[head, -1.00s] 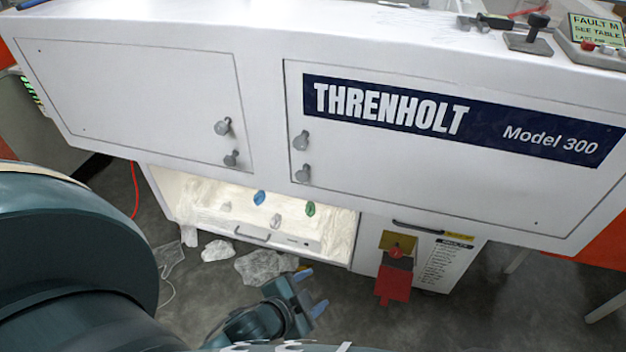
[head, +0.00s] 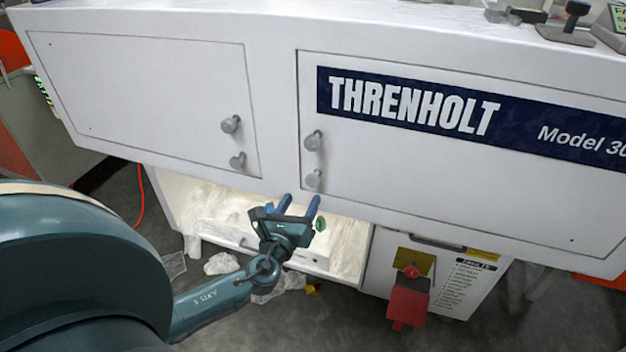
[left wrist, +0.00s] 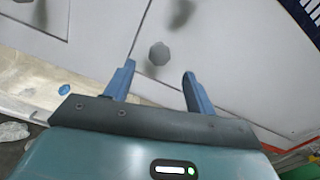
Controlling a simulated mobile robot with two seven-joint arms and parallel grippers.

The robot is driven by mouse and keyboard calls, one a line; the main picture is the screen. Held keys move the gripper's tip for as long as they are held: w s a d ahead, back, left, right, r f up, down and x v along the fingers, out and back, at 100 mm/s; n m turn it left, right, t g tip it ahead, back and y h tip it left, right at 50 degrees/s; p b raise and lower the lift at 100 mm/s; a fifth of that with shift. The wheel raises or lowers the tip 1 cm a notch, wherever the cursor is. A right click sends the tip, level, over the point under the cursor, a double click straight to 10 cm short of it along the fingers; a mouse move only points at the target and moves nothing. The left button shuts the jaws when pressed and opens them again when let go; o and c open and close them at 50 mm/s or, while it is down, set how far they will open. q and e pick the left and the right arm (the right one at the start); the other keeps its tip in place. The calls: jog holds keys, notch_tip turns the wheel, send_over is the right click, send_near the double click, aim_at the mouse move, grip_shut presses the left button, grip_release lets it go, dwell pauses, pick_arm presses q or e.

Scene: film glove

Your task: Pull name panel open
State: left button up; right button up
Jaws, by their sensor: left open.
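The name panel (head: 420,170) is a white door with a dark blue "THRENHOLT Model 300" strip (head: 420,112). It looks shut, flush with the white cabinet front. Two grey knobs sit at its left edge, an upper knob (head: 313,140) and a lower knob (head: 313,178). My left gripper (head: 300,200) is open and empty, its blue fingers pointing up just below the lower knob. In the left wrist view a grey knob (left wrist: 159,54) shows ahead of the open fingers (left wrist: 156,84), roughly between them and apart from them. My right gripper is not in view.
A second white door (head: 140,100) with two knobs is at the left. Below is a lit open bay (head: 345,240) with crumpled film. A red tag (head: 408,303) hangs at the lower right. A lever (head: 570,25) stands on top.

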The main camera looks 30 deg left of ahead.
aim_at(312, 182)
pick_arm(q)
jog(key=x, duration=0.9)
jog(key=shift+d, duration=0.1)
jog(key=shift+c, duration=0.4)
grip_shut()
